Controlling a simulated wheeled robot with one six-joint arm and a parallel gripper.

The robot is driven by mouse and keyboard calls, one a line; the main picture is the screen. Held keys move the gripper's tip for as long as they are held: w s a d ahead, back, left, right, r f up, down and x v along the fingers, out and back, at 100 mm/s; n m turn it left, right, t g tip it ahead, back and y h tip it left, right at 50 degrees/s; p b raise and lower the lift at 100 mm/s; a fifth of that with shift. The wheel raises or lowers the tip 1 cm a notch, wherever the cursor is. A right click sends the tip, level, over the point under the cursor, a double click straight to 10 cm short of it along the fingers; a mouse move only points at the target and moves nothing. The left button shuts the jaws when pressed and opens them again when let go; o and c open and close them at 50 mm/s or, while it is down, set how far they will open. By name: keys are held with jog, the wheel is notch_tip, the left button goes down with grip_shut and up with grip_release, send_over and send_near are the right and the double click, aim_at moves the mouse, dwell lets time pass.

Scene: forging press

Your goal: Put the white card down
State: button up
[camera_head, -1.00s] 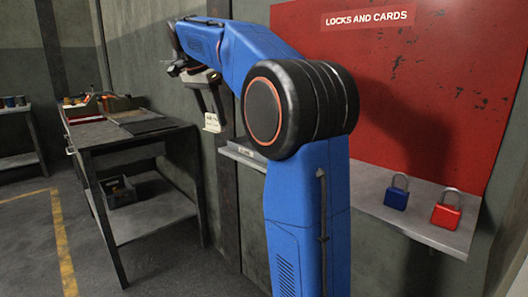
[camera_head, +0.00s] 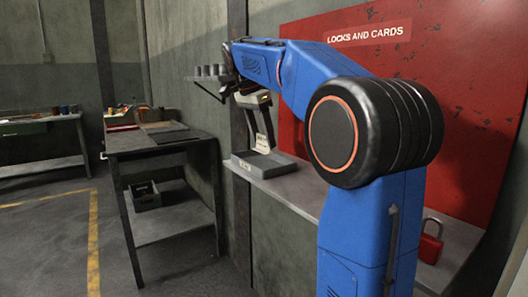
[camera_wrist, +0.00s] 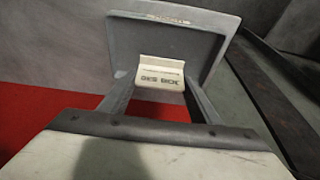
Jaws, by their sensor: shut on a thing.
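The white card (camera_wrist: 160,73) is held between the two fingertips of my gripper (camera_wrist: 158,88) in the wrist view. It bears dark print that appears upside down. My gripper also shows in the head view (camera_head: 263,143), pointing down over a grey tray (camera_head: 282,166) on the wall shelf. In the wrist view the card lies in front of the grey tray (camera_wrist: 205,38), which has a raised rim. I cannot tell whether the card touches the tray floor.
The shelf (camera_head: 300,196) runs along the wall under a red "LOCKS AND CARDS" board (camera_head: 460,110). A red padlock (camera_head: 430,248) stands at its right end. A dark workbench (camera_head: 150,140) stands to the left. A small ledge with several grey cups (camera_head: 210,72) is behind my gripper.

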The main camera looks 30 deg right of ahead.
aim_at(262, 148)
jog(key=shift+f, duration=2.2)
jog(key=shift+f, duration=0.1)
jog(key=o, duration=1)
jog(key=v, duration=1.2)
jog(key=shift+a, duration=0.15)
